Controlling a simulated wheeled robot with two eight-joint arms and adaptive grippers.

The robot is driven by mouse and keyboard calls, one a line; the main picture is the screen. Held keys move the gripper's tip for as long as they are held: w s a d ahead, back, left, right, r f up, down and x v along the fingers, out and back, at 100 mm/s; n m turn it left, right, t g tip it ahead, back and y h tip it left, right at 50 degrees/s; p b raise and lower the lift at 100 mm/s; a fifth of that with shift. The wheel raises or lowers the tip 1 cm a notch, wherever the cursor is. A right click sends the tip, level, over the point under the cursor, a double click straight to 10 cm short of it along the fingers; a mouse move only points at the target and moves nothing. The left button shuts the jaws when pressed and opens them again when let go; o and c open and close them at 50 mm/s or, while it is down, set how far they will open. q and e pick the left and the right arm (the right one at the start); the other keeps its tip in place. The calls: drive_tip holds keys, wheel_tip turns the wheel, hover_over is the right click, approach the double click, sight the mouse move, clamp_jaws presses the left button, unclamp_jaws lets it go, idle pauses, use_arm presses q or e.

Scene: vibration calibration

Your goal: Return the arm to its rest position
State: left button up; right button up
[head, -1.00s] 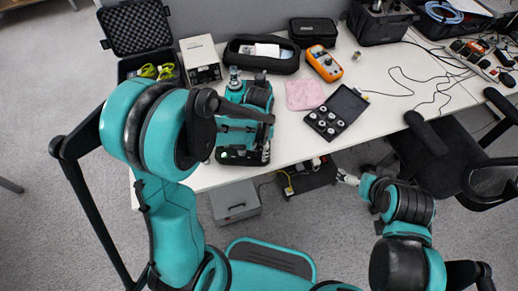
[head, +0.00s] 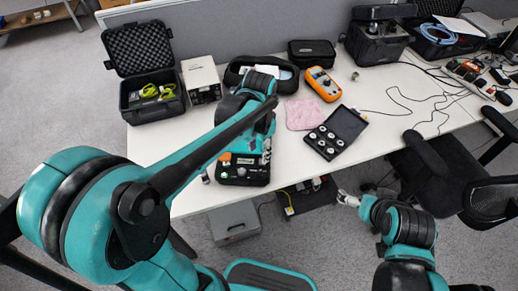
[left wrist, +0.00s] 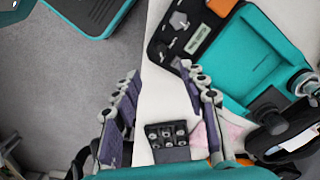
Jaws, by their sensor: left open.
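My left gripper (left wrist: 160,108) is open and empty in the left wrist view, its two fingers spread above the white table. In the head view the left gripper (head: 266,153) is mostly hidden under my wrist, beside the calibration device. The device (head: 243,172) has a black panel with small orange and white parts and stands at the table's front edge, partly covered by my arm. In the left wrist view its teal recess and dark panel (left wrist: 240,62) lie to the upper right, apart from the fingers. My right gripper (head: 347,198) is small, beyond the table's front edge.
The table (head: 395,140) holds an open black case of round parts (head: 335,132), a pink cloth (head: 304,114), an orange meter (head: 323,84), a black pouch (head: 286,78), a white box (head: 201,79) and an open foam-lined case (head: 139,52). A chair (head: 450,170) stands right.

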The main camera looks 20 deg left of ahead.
use_arm(q)
drive_tip(key=shift+r, duration=0.15)
idle(0.4)
drive_tip(key=s+a+r+n+t, duration=0.3)
drive_tip(key=s+n+t, duration=0.3)
drive_tip(key=s, duration=0.4)
drive_tip(key=shift+s+a+r+n+t, duration=0.2)
drive_tip(key=shift+a+n+t, duration=0.2)
drive_tip(key=shift+a+t, duration=0.25)
idle(1.6)
